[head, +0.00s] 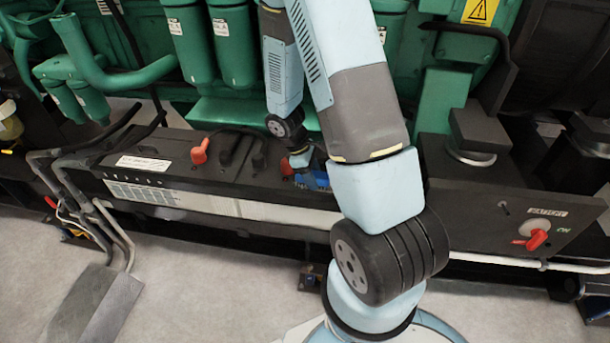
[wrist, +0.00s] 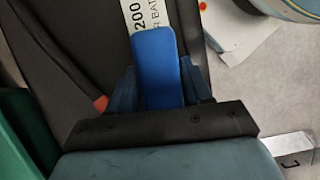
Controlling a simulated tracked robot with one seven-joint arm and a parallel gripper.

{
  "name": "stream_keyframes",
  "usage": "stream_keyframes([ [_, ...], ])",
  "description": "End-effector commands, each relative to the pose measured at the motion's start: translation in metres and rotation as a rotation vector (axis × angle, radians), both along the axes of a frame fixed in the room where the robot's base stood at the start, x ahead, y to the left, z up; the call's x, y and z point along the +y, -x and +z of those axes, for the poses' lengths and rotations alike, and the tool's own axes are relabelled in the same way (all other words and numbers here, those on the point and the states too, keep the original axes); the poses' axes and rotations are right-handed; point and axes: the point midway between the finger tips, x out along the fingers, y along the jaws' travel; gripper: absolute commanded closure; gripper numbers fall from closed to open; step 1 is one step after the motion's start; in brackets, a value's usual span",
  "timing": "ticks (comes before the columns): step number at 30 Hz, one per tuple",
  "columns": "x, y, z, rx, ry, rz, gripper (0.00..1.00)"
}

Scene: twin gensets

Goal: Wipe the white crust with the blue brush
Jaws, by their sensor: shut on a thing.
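My gripper (head: 305,165) is over the top of a long black battery box (head: 160,181), partly hidden behind my own arm in the head view. It is shut on the blue brush (head: 315,181). In the wrist view the blue brush (wrist: 157,70) stands between the two dark fingers of my gripper (wrist: 160,88), its flat blue face towards the camera. The brush's lower end is small and partly hidden, so I cannot tell whether it touches the box. I cannot make out the white crust in either view.
A red terminal cap (head: 199,152) stands on the box left of my gripper; another (head: 286,168) is close beside it. Green engine parts (head: 235,45) rise behind. A red battery switch (head: 537,239) is at right.

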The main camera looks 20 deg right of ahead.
Motion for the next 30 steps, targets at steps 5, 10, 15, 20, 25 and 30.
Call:
stream_keyframes([
  [5,-0.001,0.001,-0.003,0.0,0.0,0.001,0.75],
  [10,0.002,-0.002,-0.004,0.001,0.0,0.002,0.75],
  [15,0.012,-0.009,-0.005,0.0,0.0,0.002,0.75],
  [20,0.022,-0.015,-0.006,0.0,0.0,0.002,0.75],
  [25,0.028,-0.019,-0.006,-0.001,0.0,0.001,0.75],
  [30,0.032,-0.022,-0.006,-0.001,0.0,0.001,0.75],
])
